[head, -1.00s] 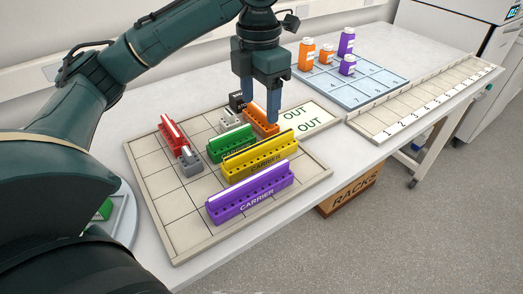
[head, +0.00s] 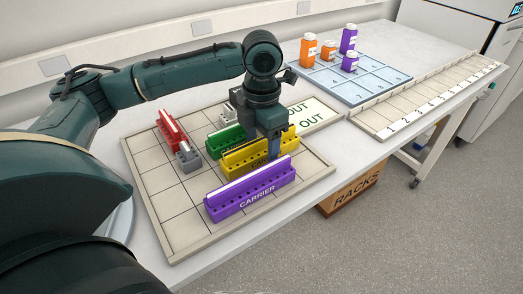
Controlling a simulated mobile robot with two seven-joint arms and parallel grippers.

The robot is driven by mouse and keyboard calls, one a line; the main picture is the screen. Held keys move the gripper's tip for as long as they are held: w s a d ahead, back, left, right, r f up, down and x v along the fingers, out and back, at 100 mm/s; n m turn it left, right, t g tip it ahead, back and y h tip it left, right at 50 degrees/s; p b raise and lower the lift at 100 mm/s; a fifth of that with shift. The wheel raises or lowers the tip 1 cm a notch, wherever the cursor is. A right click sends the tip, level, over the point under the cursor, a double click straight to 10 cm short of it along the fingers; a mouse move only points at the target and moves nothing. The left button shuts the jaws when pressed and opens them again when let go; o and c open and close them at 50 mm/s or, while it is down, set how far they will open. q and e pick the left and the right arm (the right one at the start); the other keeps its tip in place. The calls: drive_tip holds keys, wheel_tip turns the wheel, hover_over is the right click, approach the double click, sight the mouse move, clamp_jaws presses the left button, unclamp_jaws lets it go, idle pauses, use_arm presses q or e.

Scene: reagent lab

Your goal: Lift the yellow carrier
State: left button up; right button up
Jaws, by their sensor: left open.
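The yellow carrier (head: 239,162) lies on the gridded tray (head: 178,222), between a green carrier (head: 226,139) and the purple carrier (head: 249,190). My left gripper (head: 273,150) points down over the right part of the yellow carrier. One finger shows on its near side, between it and the purple carrier. The other finger is hidden behind the wrist. The gripper is open, and whether it touches the carrier cannot be told. The right gripper is not in view.
A red piece (head: 169,128) and a grey piece (head: 188,157) stand on the tray's left. The OUT area (head: 312,113) is at its right end. Beyond are a blue gridded mat (head: 355,84) with several bottles and a numbered strip (head: 425,100). A RACKS box (head: 350,191) is below.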

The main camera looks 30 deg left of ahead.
use_arm(q)
drive_tip(key=shift+f, duration=0.65)
drive_tip(key=shift+c, duration=0.4)
drive_tip(key=c, duration=1.1)
